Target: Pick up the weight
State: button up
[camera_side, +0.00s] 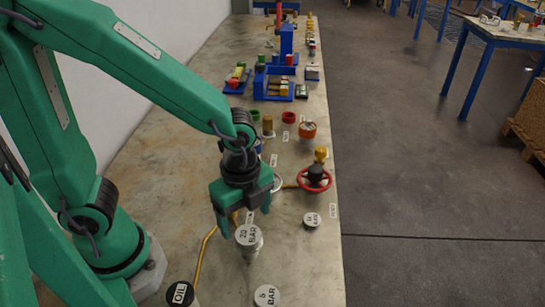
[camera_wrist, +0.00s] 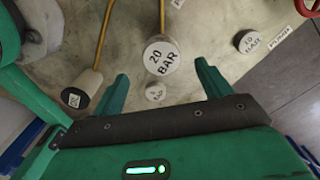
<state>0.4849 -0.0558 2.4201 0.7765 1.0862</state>
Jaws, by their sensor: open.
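Several round weights with white labelled tops stand on the table. The one marked 20 BAR (camera_side: 248,236) is a pale cylinder just below my gripper (camera_side: 244,212) in the side view. In the wrist view the 20 BAR weight (camera_wrist: 161,57) shows between and beyond the tips of my open fingers (camera_wrist: 162,74). No weight is visibly held. A smaller weight marked 5 BAR (camera_side: 266,296) stands nearer the side camera; a small disc (camera_wrist: 155,92) sits between the fingers in the wrist view. Another weight (camera_side: 312,219) stands to the right, its number hard to read.
A dark-topped cylinder marked OIL (camera_side: 182,292) stands at the lower left, with a yellow pipe (camera_side: 206,245) beside it. A red handwheel (camera_side: 314,179) stands behind the right weight. Blue racks (camera_side: 280,82) are farther back. The table's left part is clear.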

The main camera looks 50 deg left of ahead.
aim_at(249, 234)
jog(key=shift+w+f, duration=0.1)
jog(key=shift+f, duration=2.45)
jog(key=shift+d, duration=0.1)
jog(key=c, duration=1.3)
